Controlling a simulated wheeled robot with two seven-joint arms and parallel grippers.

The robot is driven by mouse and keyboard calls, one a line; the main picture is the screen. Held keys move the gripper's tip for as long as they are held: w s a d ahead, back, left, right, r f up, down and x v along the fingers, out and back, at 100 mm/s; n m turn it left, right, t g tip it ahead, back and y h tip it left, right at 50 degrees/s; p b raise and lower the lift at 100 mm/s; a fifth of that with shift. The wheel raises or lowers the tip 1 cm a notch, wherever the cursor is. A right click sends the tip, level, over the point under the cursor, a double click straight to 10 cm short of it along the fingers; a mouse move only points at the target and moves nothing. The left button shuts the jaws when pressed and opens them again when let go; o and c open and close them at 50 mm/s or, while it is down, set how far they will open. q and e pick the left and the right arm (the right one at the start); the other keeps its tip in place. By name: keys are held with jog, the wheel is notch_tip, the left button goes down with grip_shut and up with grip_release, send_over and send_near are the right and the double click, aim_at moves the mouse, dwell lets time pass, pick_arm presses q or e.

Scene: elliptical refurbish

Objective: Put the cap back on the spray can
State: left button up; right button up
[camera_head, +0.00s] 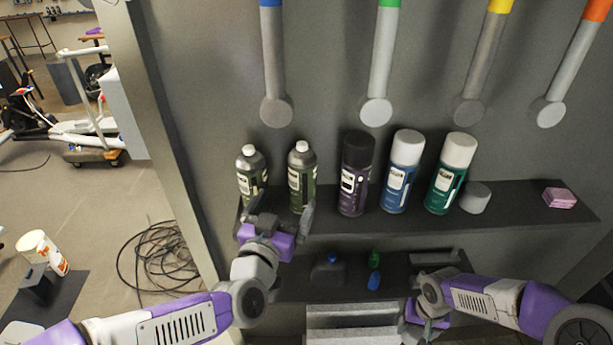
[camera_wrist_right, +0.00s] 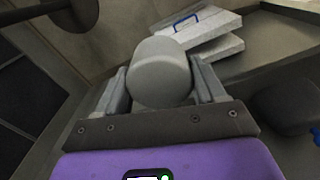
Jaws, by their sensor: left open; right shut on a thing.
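Two green cans (camera_head: 251,178) (camera_head: 301,180) with bare white nozzles stand upright at the left of the upper shelf. My left gripper (camera_head: 281,207) is open in front of them, fingers spread. I cannot tell whether it touches either can. My right gripper (camera_wrist_right: 160,88) is shut on a light grey cap (camera_wrist_right: 160,70), which sits between its fingers in the right wrist view. In the head view the right hand is low, below the upper shelf, and its cap is hidden. Another grey cap (camera_head: 475,198) lies on the upper shelf, right of the capped cans.
Capped purple (camera_head: 353,187), blue (camera_head: 399,183) and teal (camera_head: 446,185) cans stand on the upper shelf (camera_head: 520,208). A pink block (camera_head: 559,198) lies at its right end. The lower shelf (camera_head: 295,287) holds small dark, blue and green items. Several tools hang above.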

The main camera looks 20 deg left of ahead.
aim_at(296, 181)
pick_arm(q)
jog(key=shift+s, duration=0.15)
pick_arm(e)
jog(key=shift+s, duration=0.1)
jog(key=shift+r, duration=0.1)
pick_arm(q)
jog(key=w+p, duration=0.4)
jog(key=p, duration=0.3)
jog(key=shift+w+d+r, duration=0.1)
jog(key=shift+w, duration=0.25)
pick_arm(e)
notch_tip(296, 181, up, 7)
jog(key=shift+r, duration=0.2)
pick_arm(q)
jog(key=shift+w, duration=1.15)
pick_arm(e)
jog(key=shift+f, duration=0.25)
pick_arm(q)
jog(key=shift+w+d, duration=0.15)
jog(key=shift+w, duration=1.15)
jog(key=shift+w+d, duration=0.1)
jog(key=shift+w, duration=1.15)
pick_arm(e)
jog(key=shift+r, duration=0.25)
